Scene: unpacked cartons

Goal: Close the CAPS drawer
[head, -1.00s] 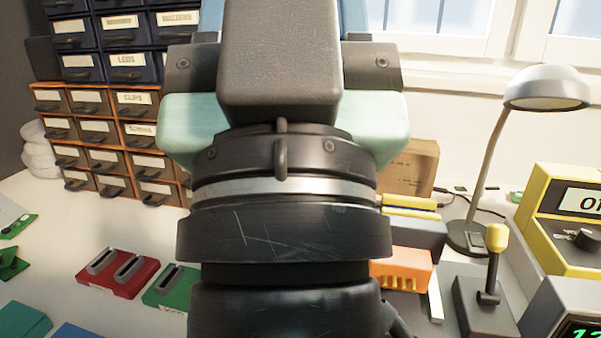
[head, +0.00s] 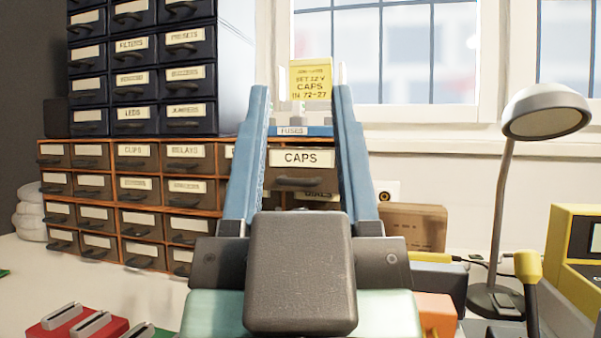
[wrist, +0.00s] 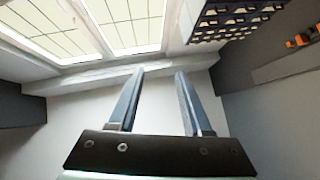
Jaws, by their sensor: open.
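The CAPS drawer (head: 302,158) has a brown front with a white label and a dark handle. In the head view it looks larger than the drawers beside it and seems to stand out from the cabinet. My gripper (head: 301,90) is open and empty, its two blue fingers pointing up and framing the drawer front in the picture. I cannot tell how far the fingers are from it in depth. The fingers hide parts of the neighbouring drawers. In the wrist view my gripper (wrist: 160,73) faces the wall and window, and the CAPS drawer cannot be made out.
The orange-framed cabinet (head: 128,141) stands under dark blue drawers (head: 150,45). A yellow note (head: 311,80) and a blue FUSES piece (head: 292,131) are above CAPS. A cardboard box (head: 415,225), a lamp (head: 545,112) and a yellow-topped lever (head: 528,265) are at right.

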